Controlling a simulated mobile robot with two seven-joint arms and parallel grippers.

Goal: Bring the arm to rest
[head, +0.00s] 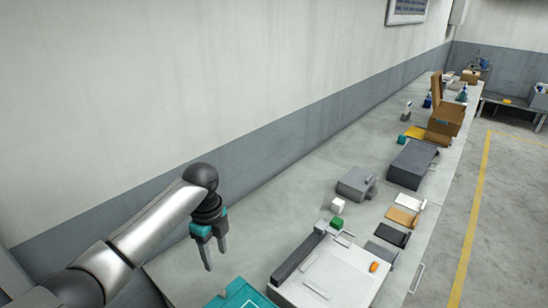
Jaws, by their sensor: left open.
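My left arm comes in from the lower left. My left gripper (212,255) is open and empty, with its fingers pointing down over the near left part of the long grey bench (285,200). A teal item (243,294) lies just below and right of it, cut by the bottom edge. The gripper appears apart from it. My right gripper does not show. I see no film reel that I can make out clearly.
A white device (330,275) with a dark bar and an orange piece stands right of the gripper. Beyond are a green cube (337,222), a white cube (337,206), a grey device (356,184), a dark box (412,164) and cardboard boxes (445,118). A wall (230,90) runs along the left.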

